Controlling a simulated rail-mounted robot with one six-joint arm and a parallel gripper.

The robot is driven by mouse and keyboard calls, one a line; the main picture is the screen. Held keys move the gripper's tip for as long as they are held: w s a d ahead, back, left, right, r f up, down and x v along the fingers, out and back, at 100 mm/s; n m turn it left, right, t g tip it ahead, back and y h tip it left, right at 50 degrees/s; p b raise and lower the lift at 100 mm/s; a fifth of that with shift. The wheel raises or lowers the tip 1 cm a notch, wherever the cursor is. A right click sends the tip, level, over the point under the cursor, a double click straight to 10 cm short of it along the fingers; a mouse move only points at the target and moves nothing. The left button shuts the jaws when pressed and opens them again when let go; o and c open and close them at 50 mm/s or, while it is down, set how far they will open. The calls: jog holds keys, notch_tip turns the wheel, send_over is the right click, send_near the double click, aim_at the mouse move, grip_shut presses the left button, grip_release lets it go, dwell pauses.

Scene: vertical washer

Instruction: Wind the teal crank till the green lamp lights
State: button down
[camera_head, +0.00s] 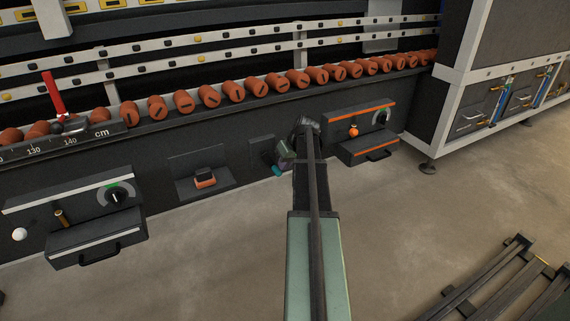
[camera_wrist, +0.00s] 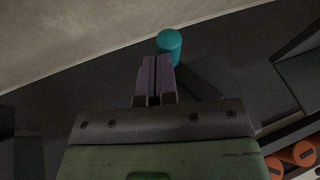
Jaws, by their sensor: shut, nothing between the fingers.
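The teal crank knob (camera_wrist: 169,44) is a short cylinder just beyond my fingertips in the wrist view. In the head view the teal knob (camera_head: 277,171) shows small at the left side of my gripper (camera_head: 283,166), low on the dark machine front. My gripper (camera_wrist: 154,62) has purple fingers pressed together, with nothing between them. The fingertips are beside the knob; I cannot tell whether they touch it. The crank's dark mount plate (camera_head: 263,153) is partly behind my arm. I cannot make out a lit green lamp on it.
An orange-trimmed control box (camera_head: 362,115) with a drawer is to the right. A box with an orange-brown switch (camera_head: 204,180) and a dial panel (camera_head: 112,195) are to the left. Orange rollers (camera_head: 208,96) run above. Open floor (camera_head: 215,265) lies in front; slatted racks (camera_head: 495,280) lie at right.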

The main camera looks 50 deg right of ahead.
aim_at(278, 171)
jog(key=shift+a+f+b, duration=0.15)
jog(key=shift+f+b, duration=0.25)
jog(key=shift+w+a+f+b, duration=0.15)
jog(key=shift+a+f+b, duration=0.2)
jog(key=shift+f+b, duration=0.2)
jog(key=shift+w+a+f+b, duration=0.25)
jog(key=shift+a+f+b, duration=0.2)
jog(key=shift+a, duration=0.25)
dwell(0.4)
jog(key=s+d+r+p, duration=0.6)
jog(key=d+r+p, duration=0.1)
jog(key=d, duration=0.2)
jog(key=shift+s, duration=0.3)
jog(key=shift+d, duration=0.1)
